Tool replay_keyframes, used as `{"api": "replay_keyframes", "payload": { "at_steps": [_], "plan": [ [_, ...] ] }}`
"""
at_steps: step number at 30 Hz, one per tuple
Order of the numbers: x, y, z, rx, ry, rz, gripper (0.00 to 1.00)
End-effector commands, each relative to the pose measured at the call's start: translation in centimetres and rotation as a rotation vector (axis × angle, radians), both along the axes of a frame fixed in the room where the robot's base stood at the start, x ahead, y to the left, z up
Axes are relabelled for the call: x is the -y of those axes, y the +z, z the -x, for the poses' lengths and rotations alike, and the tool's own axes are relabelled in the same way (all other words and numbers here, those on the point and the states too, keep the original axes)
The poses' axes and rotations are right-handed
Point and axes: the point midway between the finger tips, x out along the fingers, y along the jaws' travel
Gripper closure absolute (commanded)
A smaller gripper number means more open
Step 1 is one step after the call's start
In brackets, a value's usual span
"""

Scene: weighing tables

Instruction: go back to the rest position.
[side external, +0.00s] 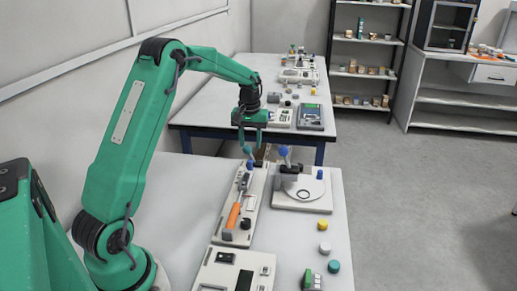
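My gripper (251,143) is on the end of my green arm, which reaches from the lower left over the near white table (305,240). It points down, with its two fingers apart and nothing seen between them. It is above the far end of a long pale board (225,231). An orange-handled tool (234,215) lies on the board.
Right of the board stands a white device (312,204) with a round plate and a blue knob (284,151). Small yellow (325,248) and teal (333,267) pieces lie near the right edge. A second table (214,107) with instruments stands behind. Shelves (364,48) are at the back.

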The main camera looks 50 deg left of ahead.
Motion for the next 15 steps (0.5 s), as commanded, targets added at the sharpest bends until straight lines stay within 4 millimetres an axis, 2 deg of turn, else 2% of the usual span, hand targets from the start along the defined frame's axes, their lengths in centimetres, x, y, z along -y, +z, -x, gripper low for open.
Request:
{"api": "replay_keyframes", "payload": {
  "at_steps": [7,15],
  "plan": [
    [3.2,4.0,1.2,0.046,-0.078,-0.022,0.61],
    [7.8,8.6,4.0,0.111,-0.193,-0.052,0.61]
  ]
}}
